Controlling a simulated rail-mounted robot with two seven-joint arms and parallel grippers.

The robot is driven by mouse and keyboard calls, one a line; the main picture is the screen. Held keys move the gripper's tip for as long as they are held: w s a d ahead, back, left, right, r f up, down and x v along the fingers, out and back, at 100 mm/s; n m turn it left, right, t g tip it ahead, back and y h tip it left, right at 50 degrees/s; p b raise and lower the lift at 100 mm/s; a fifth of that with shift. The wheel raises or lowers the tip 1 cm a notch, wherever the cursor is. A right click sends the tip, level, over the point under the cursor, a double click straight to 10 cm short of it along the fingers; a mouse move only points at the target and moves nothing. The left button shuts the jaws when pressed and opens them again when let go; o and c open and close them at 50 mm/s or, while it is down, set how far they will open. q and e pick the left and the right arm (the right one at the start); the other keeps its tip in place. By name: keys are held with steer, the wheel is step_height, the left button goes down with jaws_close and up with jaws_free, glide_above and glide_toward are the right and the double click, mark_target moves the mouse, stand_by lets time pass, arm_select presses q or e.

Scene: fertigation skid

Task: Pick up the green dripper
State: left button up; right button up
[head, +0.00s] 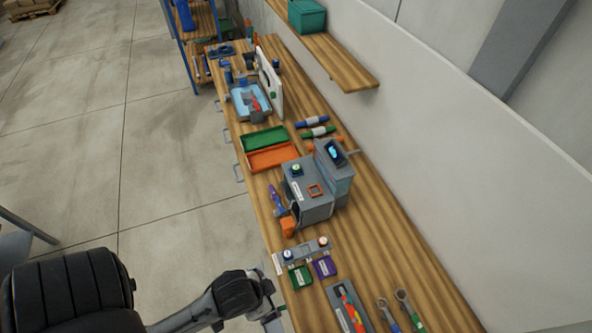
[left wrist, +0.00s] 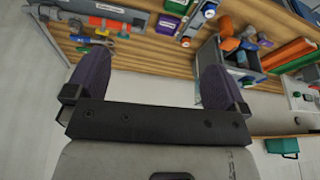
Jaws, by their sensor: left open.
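A green labelled block (head: 300,276) lies on the wooden bench beside a purple labelled block (head: 324,267). They also show in the left wrist view as a green block (left wrist: 176,6) and a purple one (left wrist: 166,25) at the top. No other small green part is clear, and I cannot tell whether this block is the dripper. My left gripper (head: 274,316) is at the bench's near left edge, below and left of the green block. In the left wrist view its two fingers (left wrist: 155,78) are wide apart with nothing between them. My right gripper is not in view.
A grey bracket with two round knobs (head: 307,248) stands just behind the blocks. Beyond are a grey machine (head: 308,196), an orange tray (head: 272,156) and a green tray (head: 263,138). A grey tray (head: 335,301) and wrenches (head: 408,308) lie to the right.

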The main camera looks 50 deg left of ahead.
arm_select(q)
steer(key=shift+c, duration=0.5)
steer(key=c, duration=0.5)
